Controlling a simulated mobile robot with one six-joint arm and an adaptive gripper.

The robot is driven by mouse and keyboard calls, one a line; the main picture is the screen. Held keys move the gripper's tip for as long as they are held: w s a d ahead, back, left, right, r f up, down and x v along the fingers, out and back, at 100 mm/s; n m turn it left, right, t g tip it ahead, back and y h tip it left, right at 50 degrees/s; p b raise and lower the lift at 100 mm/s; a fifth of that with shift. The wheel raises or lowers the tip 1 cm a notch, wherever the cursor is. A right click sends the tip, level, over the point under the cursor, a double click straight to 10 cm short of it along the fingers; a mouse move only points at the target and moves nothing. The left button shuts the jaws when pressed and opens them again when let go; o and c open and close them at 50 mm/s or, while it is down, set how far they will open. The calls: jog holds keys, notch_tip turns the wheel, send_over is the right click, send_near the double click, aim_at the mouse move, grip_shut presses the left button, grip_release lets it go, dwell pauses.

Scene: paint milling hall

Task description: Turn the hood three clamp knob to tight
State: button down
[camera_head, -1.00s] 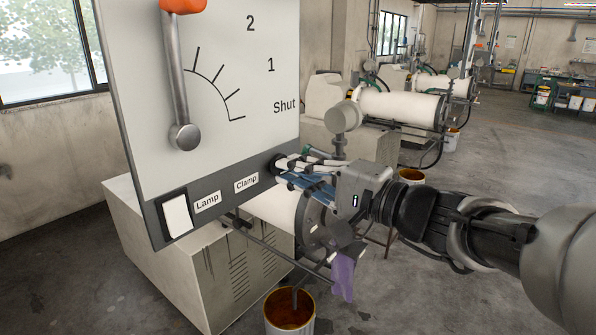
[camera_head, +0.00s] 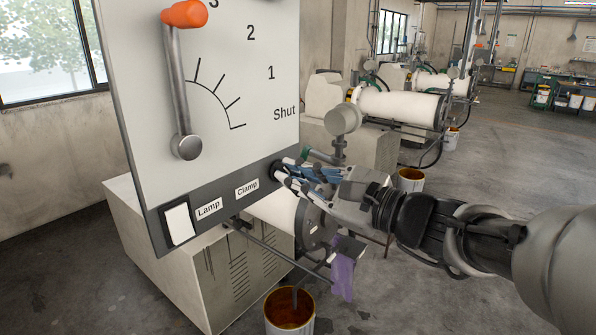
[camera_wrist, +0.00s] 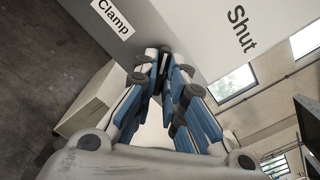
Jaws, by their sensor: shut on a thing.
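The clamp knob (camera_head: 274,171) is a small dark knob at the right end of the panel's dark lower strip, beside the white "Clamp" label (camera_head: 247,187). My gripper (camera_head: 279,172) reaches it from the right and is shut on it. The fingers have blue and white links and cover most of the knob, so its setting cannot be read. In the wrist view my fingertips (camera_wrist: 158,55) meet at the panel's edge near the Clamp label (camera_wrist: 113,17), and the view is tilted.
The panel (camera_head: 215,90) also carries a lever with an orange grip (camera_head: 185,14) and a white lamp switch (camera_head: 179,223). Open floor lies to the right.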

jog(key=m+p, duration=0.2)
jog(key=m, duration=0.1)
jog(key=shift+r+m, duration=0.15)
jog(key=shift+m, duration=0.25)
jog(key=shift+m+p, duration=1.45)
jog(key=shift+m, duration=0.45)
jog(key=c, duration=1.7)
grip_release()
jog(key=shift+o, duration=0.2)
jog(key=v, duration=1.2)
